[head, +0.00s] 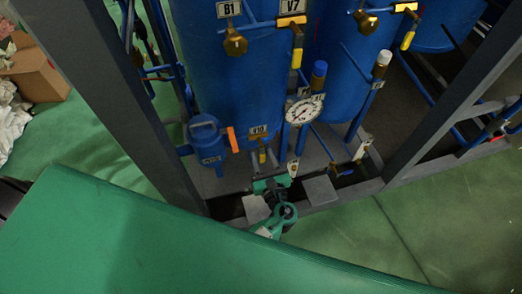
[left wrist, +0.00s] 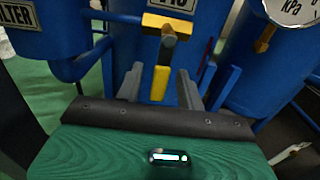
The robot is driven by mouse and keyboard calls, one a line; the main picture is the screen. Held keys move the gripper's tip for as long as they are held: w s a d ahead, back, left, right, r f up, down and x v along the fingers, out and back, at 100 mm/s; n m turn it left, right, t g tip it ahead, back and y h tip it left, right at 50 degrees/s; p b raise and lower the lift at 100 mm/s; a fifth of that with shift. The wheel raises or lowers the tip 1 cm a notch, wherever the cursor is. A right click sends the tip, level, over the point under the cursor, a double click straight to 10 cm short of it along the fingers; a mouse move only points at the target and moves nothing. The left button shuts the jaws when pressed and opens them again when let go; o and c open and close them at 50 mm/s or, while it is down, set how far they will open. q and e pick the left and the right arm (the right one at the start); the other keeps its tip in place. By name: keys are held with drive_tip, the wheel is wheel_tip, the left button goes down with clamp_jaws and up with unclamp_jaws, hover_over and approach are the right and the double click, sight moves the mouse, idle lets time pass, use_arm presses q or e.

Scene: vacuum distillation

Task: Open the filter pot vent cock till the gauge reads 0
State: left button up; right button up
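The filter pot (head: 205,143) is a small blue vessel at the left of the rack. To its right, below the V10 label (head: 258,130), is a brass cock with a yellow lever (head: 262,156). In the left wrist view the lever (left wrist: 160,84) points down from the brass cock body (left wrist: 168,40). My left gripper (head: 270,184) is at this cock. Its two grey fingers (left wrist: 160,70) are open, one on each side of the lever, with gaps showing. The white round gauge (head: 304,109) is up and right; its reading is too small to tell. My right gripper is not seen.
Large blue tanks (head: 235,80) stand behind the cock. Blue pipes run close on both sides. A dark frame post (head: 140,120) stands left, and another leans at the right. A cardboard box (head: 35,72) lies on the green floor at far left.

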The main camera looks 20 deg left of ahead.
use_arm(q)
drive_tip(key=shift+x, duration=1.25)
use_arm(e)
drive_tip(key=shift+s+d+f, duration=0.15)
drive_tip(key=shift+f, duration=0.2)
use_arm(q)
clamp_jaws()
